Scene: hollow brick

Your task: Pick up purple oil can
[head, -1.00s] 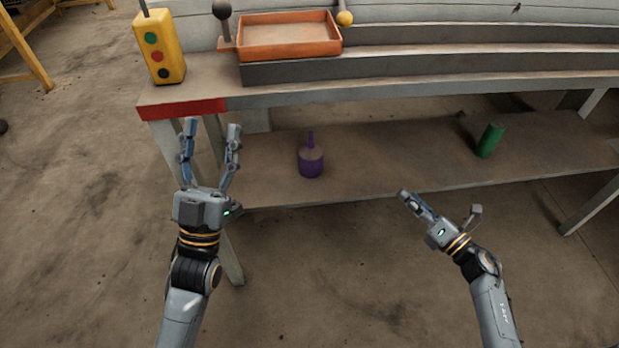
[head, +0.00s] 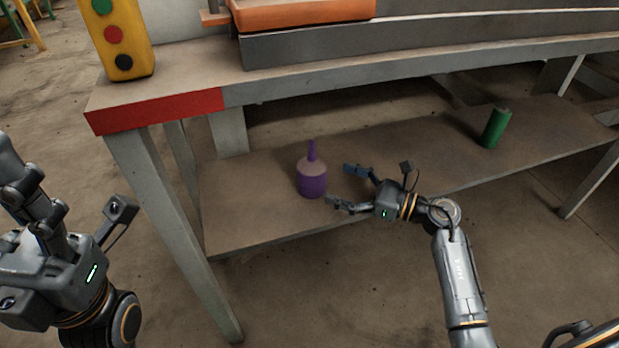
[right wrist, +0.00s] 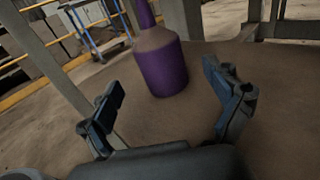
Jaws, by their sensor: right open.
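The purple oil can (head: 312,184) stands upright on the lower shelf, with a thin spout on top. My right gripper (head: 340,185) is open just to the right of the can, its fingers pointing at it. In the right wrist view the can (right wrist: 162,68) stands ahead, between and beyond the two open fingers (right wrist: 168,100), not touched by them; the top of its spout is cut off. My left gripper (head: 25,190) is at the left edge of the head view, away from the can; its fingers overlap, so its opening is unclear.
The can is on the workbench's lower shelf (head: 260,215), under the tabletop (head: 300,98). A green cylinder (head: 495,128) stands farther right on the shelf. A bench leg (head: 170,230) is at the left. A yellow button box (head: 118,40) and an orange tray (head: 300,12) are on top.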

